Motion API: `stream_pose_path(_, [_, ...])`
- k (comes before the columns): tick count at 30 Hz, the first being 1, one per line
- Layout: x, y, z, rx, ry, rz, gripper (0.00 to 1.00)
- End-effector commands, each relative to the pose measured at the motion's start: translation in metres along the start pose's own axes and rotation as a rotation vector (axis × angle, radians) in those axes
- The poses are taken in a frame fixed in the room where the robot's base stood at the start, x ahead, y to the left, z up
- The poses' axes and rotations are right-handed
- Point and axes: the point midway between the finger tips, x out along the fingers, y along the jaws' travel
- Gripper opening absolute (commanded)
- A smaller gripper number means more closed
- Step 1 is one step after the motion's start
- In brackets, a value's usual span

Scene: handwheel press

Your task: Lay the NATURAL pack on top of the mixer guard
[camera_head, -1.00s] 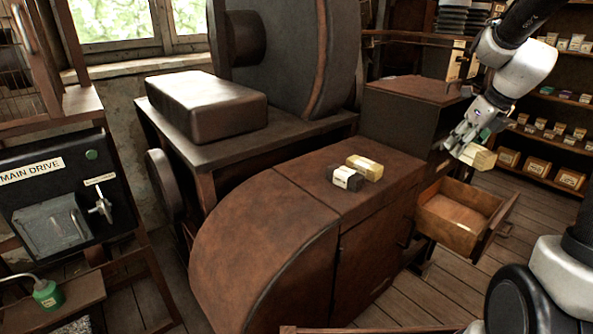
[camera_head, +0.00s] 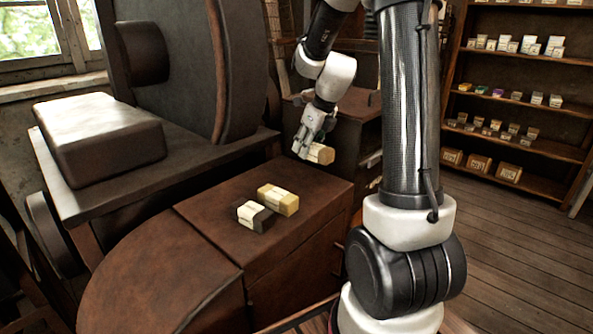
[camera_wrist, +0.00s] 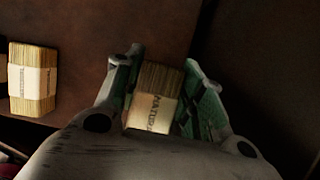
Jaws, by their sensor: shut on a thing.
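My gripper (camera_head: 309,145) is shut on a pale wood-coloured pack (camera_head: 321,154), held above the far right part of the guard's flat top. In the wrist view the held pack (camera_wrist: 156,98) sits between both fingers, and its white band reads "NATUR", the rest hidden. The mixer guard, as I take it, is the rust-brown housing (camera_head: 205,235) with a rounded front and a flat top. On the top lie a yellowish pack (camera_head: 278,199) and a dark pack with a white band (camera_head: 252,215), side by side. The yellowish pack also shows left in the wrist view (camera_wrist: 33,80).
A dark block (camera_head: 100,138) lies on the bench behind the guard, beside a large wheel (camera_head: 180,70). Shelves (camera_head: 525,90) with small boxes stand at the right. My arm hides part of the right side. The guard top is bare around the two packs.

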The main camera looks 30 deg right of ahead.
Motion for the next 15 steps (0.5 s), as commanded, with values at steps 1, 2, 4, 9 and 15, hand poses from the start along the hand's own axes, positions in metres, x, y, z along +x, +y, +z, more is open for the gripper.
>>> stream_pose_path(1, [0.009,0.000,-0.004,0.002,0.002,0.001,0.14])
stream_pose_path(2, [0.013,0.000,-0.006,0.002,0.002,0.001,0.14])
stream_pose_path(4, [0.019,0.000,-0.008,0.001,0.000,0.000,0.14])
stream_pose_path(9, [0.034,0.000,-0.014,0.002,0.001,0.000,0.14])
stream_pose_path(15, [0.057,0.000,-0.023,0.002,0.000,-0.001,0.14])
